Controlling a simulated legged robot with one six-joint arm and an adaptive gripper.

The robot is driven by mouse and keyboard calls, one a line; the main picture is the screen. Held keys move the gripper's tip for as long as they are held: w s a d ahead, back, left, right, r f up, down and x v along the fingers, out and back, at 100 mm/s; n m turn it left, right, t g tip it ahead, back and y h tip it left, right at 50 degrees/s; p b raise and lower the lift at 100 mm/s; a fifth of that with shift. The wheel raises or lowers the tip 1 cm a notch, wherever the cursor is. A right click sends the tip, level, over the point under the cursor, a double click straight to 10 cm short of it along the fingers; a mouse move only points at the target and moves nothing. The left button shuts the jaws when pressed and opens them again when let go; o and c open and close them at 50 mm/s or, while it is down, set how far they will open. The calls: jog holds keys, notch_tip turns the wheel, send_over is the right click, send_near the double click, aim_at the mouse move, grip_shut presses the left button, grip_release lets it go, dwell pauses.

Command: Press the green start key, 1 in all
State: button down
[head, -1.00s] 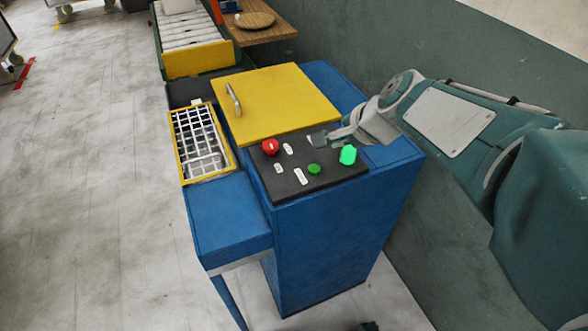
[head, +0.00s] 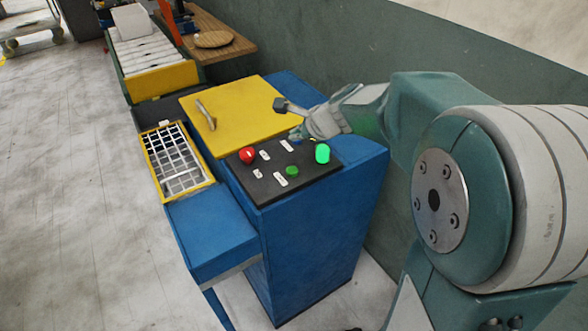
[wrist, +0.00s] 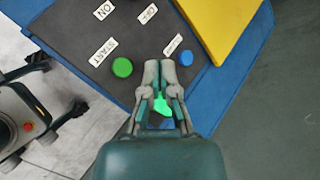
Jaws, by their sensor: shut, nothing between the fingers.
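The green start key (head: 292,170) is a small round button on the dark panel (head: 262,187) of the blue press. In the wrist view the green key (wrist: 122,67) sits beside a label reading START (wrist: 103,52). My gripper (head: 297,134) is shut and empty over the panel's far right part.
A brighter green lamp (head: 322,153) stands at the panel's right corner, partly behind my fingers in the wrist view. A red button (head: 247,155) is at the panel's left. A yellow lid with a handle (head: 205,115) and a gridded tray (head: 176,158) adjoin. A wall runs along the right.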

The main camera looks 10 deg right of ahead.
aim_at(294, 170)
jog(key=f, duration=0.1)
jog(key=a+f, duration=0.1)
jog(key=f, duration=0.1)
jog(key=shift+a+f, duration=0.2)
jog(key=shift+f, duration=0.05)
jog(key=f, duration=0.2)
jog(key=d+f, duration=0.1)
jog(key=f, duration=0.1)
jog(key=shift+d+f, duration=0.1)
jog(key=shift+f, duration=0.05)
jog(key=shift+a+f, duration=0.2)
jog(key=shift+a, duration=0.15)
jog(key=shift+d, duration=0.2)
jog(key=shift+a, duration=0.1)
dwell(0.4)
jog(key=shift+f, duration=0.3)
